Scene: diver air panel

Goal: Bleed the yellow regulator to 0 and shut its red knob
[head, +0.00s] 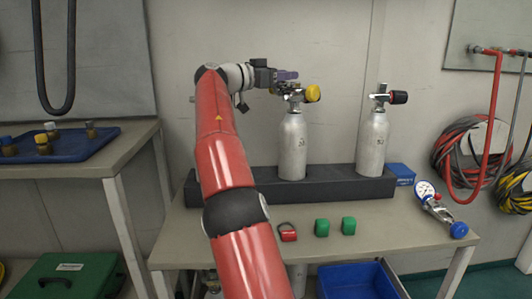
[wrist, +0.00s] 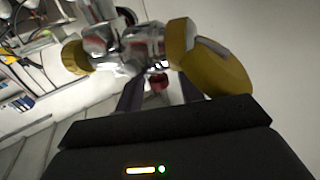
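The left grey cylinder (head: 292,145) stands upright in a dark rack and carries a metal valve with a yellow knob (head: 312,93) on its right. In the wrist view, shiny metal fittings (wrist: 128,42) show a large yellow knob (wrist: 208,62) at right and a smaller yellow part (wrist: 75,57) at left. A small red part (wrist: 157,82) shows between my fingers; I cannot tell whether it is the red knob. My gripper (head: 287,76) is at the top of this valve, left of the yellow knob. Its dark fingers (wrist: 160,94) are apart, with no clear contact visible.
A gauge (head: 424,190) with a blue-knobbed fitting, green blocks (head: 322,228) and a red shackle-like item (head: 288,233) lie on the bench. A blue tray (head: 75,148) is at left.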

